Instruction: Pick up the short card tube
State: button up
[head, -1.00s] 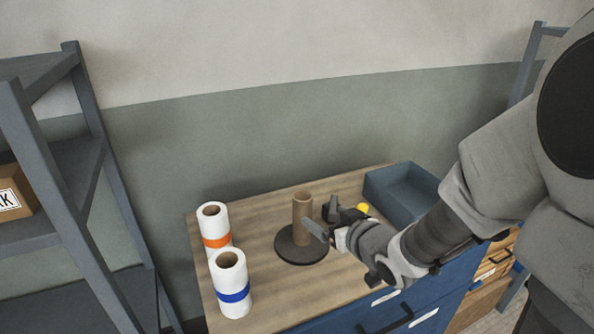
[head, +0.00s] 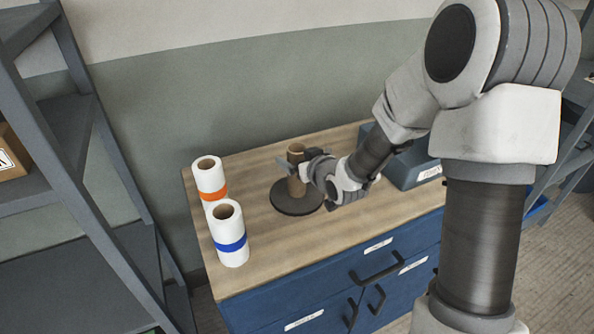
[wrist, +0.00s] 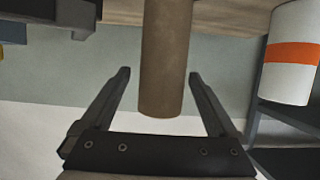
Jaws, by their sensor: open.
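The short card tube (head: 296,180) is a plain brown cylinder. It stands upright on a dark round base (head: 297,203) on the wooden cabinet top. My gripper (head: 297,165) is at the tube's upper part, coming in from the right. In the wrist view the tube (wrist: 166,60) hangs into the picture from the top, and its end lies between the two open fingers (wrist: 157,80). A gap shows on each side, so the fingers do not appear to touch it. The tube's right side is partly hidden by my gripper in the head view.
Two white rolls, one with an orange band (head: 209,180) and one with a blue band (head: 229,233), stand left of the base. A blue-grey bin (head: 408,168) sits at the right behind my arm. A grey shelf rack (head: 85,130) stands at the left. The front cabinet top is clear.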

jog(key=shift+x, duration=1.55)
jog(key=shift+a, duration=0.1)
jog(key=c, duration=1.4)
